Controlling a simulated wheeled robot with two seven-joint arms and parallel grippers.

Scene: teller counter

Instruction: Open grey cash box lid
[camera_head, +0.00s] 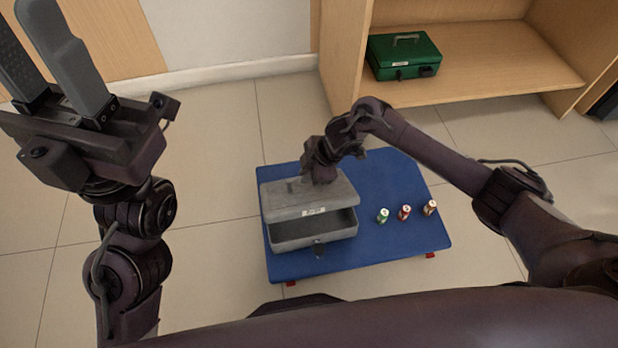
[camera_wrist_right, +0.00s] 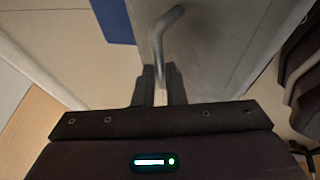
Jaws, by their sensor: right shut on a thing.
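The grey cash box (camera_head: 312,234) stands on a blue platform (camera_head: 385,245), left of its middle. Its lid (camera_head: 309,197) is partly raised, with a dark gap at the front edge. A latch shows at the front. My right gripper (camera_head: 318,176) is over the lid top. In the right wrist view the right gripper (camera_wrist_right: 160,85) is shut on the lid handle (camera_wrist_right: 163,38), a bent metal bar, with the grey lid (camera_wrist_right: 215,50) beyond it. My left gripper (camera_head: 65,90) is raised at the left, away from the box, its two fingers apart and empty.
Three small rolls, a green one (camera_head: 383,215), a red one (camera_head: 404,212) and a brown one (camera_head: 430,207), stand right of the box on the platform. A green cash box (camera_head: 403,57) sits on a wooden shelf (camera_head: 480,62) behind. The floor at the left is clear.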

